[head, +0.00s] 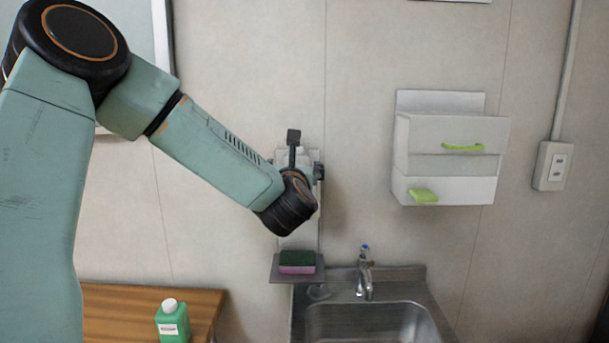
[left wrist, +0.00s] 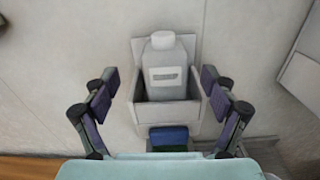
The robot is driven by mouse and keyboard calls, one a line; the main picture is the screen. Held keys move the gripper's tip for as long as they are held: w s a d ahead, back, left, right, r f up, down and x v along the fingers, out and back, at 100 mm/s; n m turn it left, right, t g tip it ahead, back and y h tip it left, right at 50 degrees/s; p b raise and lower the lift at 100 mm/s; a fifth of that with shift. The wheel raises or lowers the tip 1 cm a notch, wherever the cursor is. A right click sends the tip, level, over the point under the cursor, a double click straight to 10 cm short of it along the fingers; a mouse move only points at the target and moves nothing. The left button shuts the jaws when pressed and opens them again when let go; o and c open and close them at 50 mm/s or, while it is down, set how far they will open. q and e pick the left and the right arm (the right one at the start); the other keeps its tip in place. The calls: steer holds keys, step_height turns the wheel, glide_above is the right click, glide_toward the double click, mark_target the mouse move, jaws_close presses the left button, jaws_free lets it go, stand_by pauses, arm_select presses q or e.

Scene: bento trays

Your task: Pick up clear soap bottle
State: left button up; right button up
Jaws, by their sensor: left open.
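A clear, whitish soap bottle (left wrist: 164,65) with a label stands upright in a grey wall holder (left wrist: 165,116) in the left wrist view. My left gripper (left wrist: 158,92) is open, with one finger on each side of the bottle and gaps between. The bottle appears beyond the fingers, and I see no contact. In the head view my left arm reaches to the wall holder, and my wrist hides most of the gripper and bottle. My right gripper is in neither view.
A pink and green sponge (head: 297,262) lies on a small shelf below the holder. A sink (head: 372,322) with a tap (head: 364,275) is beneath. A green bottle (head: 172,322) stands on a wooden table (head: 112,312). A white wall rack (head: 448,191) hangs at right.

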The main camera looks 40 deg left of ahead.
mark_target(297, 162)
arm_select(q)
steer(key=shift+n, duration=0.4)
steer(key=p+x, duration=0.2)
steer(key=x, duration=0.4)
steer(key=shift+w+f, duration=0.1)
steer(key=shift+w, duration=0.15)
steer(key=shift+w+a, duration=0.1)
steer(key=shift+w, duration=0.3)
steer(key=shift+w, duration=0.1)
